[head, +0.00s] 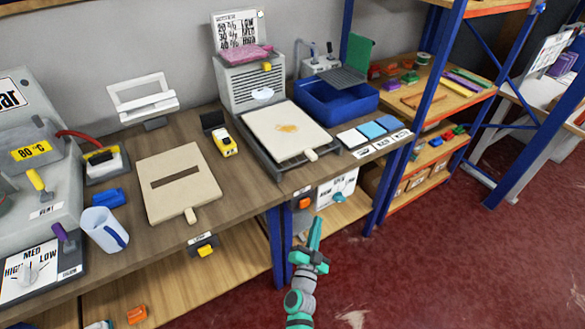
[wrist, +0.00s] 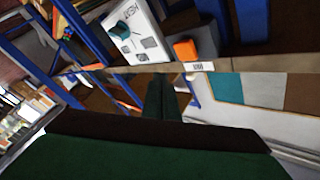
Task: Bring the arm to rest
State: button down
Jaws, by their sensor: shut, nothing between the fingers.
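My arm reaches up from the bottom of the head view, in front of the workbench and over the red floor. My gripper (head: 316,222) is teal. Its fingers are together, point upward in the picture and hold nothing. In the wrist view the dark green fingers (wrist: 168,82) are also together, with the bench edge (wrist: 125,70) behind them. No touch with the bench shows.
On the workbench (head: 215,200) stand a cream board with a dark slot (head: 168,176), a cream pad in a metal frame (head: 278,125), a blue bin (head: 335,102) and a white jug (head: 104,230). A blue-post shelf (head: 430,90) is at right. Red floor (head: 450,270) is open right of my arm.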

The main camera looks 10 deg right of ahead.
jog(key=shift+d, duration=0.15)
jog(key=s+a+f+n+y, duration=0.1)
jog(key=s+a+n+y, duration=0.15)
jog(key=s+a, duration=0.6)
jog(key=s+a+f+n+y, duration=0.1)
jog(key=s+a+f+n, duration=0.2)
jog(key=s, duration=1)
jog(key=s+a+r+n+y, duration=0.1)
jog(key=s+a+r+n, duration=0.1)
jog(key=s+r, duration=0.2)
jog(key=s+a+r+n+g+y, duration=0.1)
jog(key=s+a+r+n+y, duration=0.1)
jog(key=s, duration=0.8)
jog(key=s+a+r+n+g+y, duration=0.1)
jog(key=s+a+r+n, duration=0.1)
jog(key=s+a+r, duration=0.2)
jog(key=s+r, duration=0.2)
jog(key=s, duration=0.1)
jog(key=shift+s+n, duration=0.3)
jog(key=shift+n, duration=0.05)
